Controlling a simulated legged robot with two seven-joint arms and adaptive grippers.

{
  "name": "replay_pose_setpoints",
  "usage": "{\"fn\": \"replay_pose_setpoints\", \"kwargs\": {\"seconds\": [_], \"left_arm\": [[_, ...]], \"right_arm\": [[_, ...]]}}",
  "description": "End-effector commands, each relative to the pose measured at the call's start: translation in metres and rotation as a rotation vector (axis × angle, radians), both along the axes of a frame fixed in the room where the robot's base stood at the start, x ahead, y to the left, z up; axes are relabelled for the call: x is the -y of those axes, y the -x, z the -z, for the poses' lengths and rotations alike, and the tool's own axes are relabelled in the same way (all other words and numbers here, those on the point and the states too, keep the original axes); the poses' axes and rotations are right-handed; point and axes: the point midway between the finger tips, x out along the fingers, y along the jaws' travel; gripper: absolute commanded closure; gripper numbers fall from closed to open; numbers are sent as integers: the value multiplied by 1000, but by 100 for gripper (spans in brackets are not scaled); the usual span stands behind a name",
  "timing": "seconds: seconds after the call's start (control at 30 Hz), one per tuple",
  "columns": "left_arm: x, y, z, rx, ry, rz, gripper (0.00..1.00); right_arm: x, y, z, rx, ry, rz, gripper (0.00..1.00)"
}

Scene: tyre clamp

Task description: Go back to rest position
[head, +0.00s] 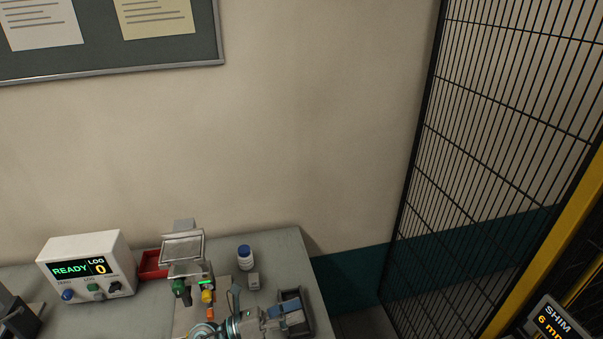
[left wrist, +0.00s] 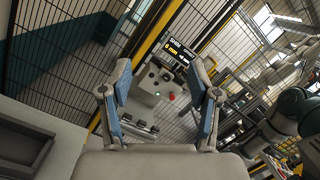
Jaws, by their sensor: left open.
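My left gripper (head: 285,312) is low in the head view, over the right end of the bench, beside or above a dark tray (head: 306,300). In the left wrist view, my left gripper (left wrist: 163,95) shows two blue-padded fingers spread wide. Nothing is held between them. Behind the gap, some way off, stands a grey control panel (left wrist: 155,85) with a red button and a small green light. My right gripper does not show in either view.
The bench (head: 275,248) carries a white box reading READY (head: 88,268), a red bin (head: 153,264), a metal fixture (head: 184,252) and a white bottle with a blue cap (head: 245,257). A mesh fence (head: 480,130) and a SHIM display (head: 553,322) stand to the right.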

Motion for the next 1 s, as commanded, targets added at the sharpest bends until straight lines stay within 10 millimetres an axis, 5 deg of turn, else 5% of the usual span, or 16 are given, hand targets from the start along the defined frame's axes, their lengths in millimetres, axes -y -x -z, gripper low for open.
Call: {"fn": "replay_pose_setpoints", "kwargs": {"seconds": [0.1, 0.17, 0.27, 0.37, 0.5, 0.6, 0.9, 0.93, 1.0], "left_arm": [[-31, -16, -24, -279, 416, -192, 38], [-59, -28, -21, -441, 612, -305, 38], [-111, -40, 13, -737, 912, -510, 38], [-159, -34, 76, -1051, 1170, -738, 38], [-196, 14, 174, -1453, 1414, -1052, 38], [-205, 58, 224, -1673, 1503, -1242, 38], [-198, 177, 298, -2104, 1570, -1657, 38], [-196, 188, 301, 2132, -1564, 1687, 38], [-193, 213, 308, 2082, -1463, 1670, 38]], "right_arm": [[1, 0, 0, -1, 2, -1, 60], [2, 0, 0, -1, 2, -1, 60], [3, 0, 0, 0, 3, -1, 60], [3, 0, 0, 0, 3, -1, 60], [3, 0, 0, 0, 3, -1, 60], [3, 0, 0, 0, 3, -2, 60], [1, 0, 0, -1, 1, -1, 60], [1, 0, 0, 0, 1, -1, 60], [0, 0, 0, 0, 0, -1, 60]]}}
